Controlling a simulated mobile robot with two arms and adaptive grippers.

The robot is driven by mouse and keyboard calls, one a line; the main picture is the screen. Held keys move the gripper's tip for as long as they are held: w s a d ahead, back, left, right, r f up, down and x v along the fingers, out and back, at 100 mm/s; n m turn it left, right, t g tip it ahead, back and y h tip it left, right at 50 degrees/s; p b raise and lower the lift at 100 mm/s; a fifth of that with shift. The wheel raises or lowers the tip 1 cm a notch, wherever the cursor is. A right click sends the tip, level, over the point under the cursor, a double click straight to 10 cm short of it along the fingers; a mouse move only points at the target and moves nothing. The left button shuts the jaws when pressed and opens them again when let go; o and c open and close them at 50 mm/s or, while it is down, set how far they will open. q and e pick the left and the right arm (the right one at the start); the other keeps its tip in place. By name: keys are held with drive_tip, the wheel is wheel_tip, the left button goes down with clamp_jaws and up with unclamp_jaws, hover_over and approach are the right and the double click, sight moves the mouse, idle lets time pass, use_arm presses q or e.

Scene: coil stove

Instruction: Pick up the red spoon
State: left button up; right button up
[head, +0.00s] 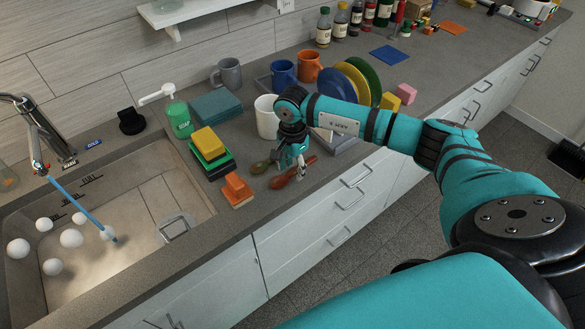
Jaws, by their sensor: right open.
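The red spoon (280,182) lies near the front edge of the grey counter, right of the sink. My right gripper (293,169) points down just over it, open, and its fingers cover part of the spoon's middle. Whether the fingers touch the spoon or straddle it I cannot tell. A darker, olive-brown utensil (259,168) lies just left of the gripper, partly hidden by it. My left gripper is not in view.
A white mug (266,116) and a rack with colored plates (361,83) stand behind. The sink (150,195) holds several white balls (72,238).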

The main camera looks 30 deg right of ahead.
drive_tip(key=shift+f, duration=0.5)
drive_tip(key=shift+c, duration=0.2)
clamp_jaws()
drive_tip(key=shift+r, duration=0.15)
